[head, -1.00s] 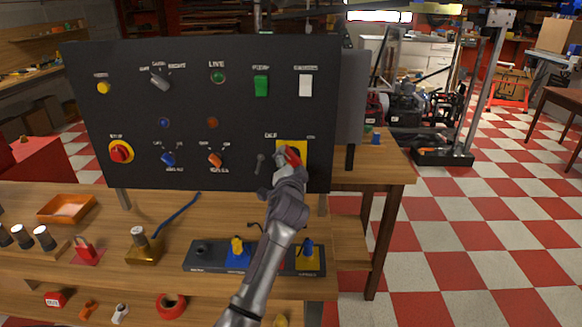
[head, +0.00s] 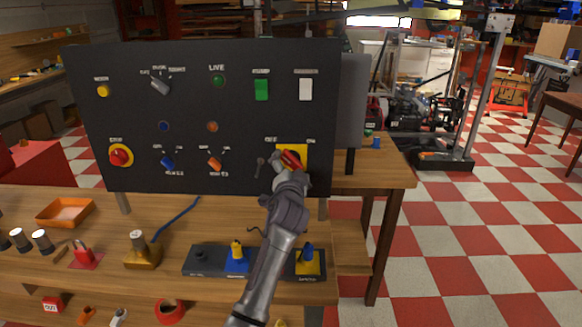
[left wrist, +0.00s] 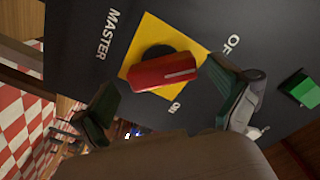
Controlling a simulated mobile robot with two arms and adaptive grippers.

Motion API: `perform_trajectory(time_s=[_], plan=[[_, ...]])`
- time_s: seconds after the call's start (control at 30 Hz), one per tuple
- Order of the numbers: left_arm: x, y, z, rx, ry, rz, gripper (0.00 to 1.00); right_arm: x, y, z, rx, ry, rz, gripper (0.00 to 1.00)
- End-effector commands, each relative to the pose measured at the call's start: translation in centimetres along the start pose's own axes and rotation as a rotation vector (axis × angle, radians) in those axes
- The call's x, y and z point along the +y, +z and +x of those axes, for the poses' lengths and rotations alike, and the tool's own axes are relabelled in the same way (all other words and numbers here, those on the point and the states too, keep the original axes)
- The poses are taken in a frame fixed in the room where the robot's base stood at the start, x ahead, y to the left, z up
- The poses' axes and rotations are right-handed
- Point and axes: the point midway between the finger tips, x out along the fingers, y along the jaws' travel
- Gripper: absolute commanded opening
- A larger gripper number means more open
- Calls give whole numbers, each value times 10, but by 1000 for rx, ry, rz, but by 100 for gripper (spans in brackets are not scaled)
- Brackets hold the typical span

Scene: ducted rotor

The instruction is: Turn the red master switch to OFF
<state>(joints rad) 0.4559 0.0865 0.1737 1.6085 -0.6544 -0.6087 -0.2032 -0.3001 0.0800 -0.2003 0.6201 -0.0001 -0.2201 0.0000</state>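The red master switch handle (head: 291,159) sits on a yellow plate (head: 301,148) at the panel's lower right. In the left wrist view the handle (left wrist: 163,71) lies across a black hub, and its white-marked end points right, between the OFF and ON lettering. My left gripper (head: 283,163) is at the switch and hides part of it. In the left wrist view its two fingers (left wrist: 168,102) are spread wide on either side of the handle. They do not appear closed on it; I cannot tell whether the right finger touches its end. My right gripper is not in view.
The black panel (head: 130,75) also carries a red emergency knob (head: 120,155), a green switch (head: 261,90) and a white switch (head: 306,89). Below, the bench holds a red padlock (head: 84,250) and an orange tray (head: 65,212). The checkered floor at right is open.

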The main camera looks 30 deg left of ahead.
Motion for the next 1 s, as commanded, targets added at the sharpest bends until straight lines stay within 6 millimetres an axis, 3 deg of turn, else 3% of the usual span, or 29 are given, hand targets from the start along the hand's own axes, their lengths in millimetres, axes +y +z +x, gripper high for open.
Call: perform_trajectory(time_s=[0.37, 0.8, 1.0], plan=[[-1, -1, -8, 3, -2, 2, 100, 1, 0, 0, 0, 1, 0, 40], [0, 0, -94, 1, 0, 0, 100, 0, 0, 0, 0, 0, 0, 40], [0, 0, -116, 0, 0, 1, 100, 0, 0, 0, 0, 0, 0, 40]])
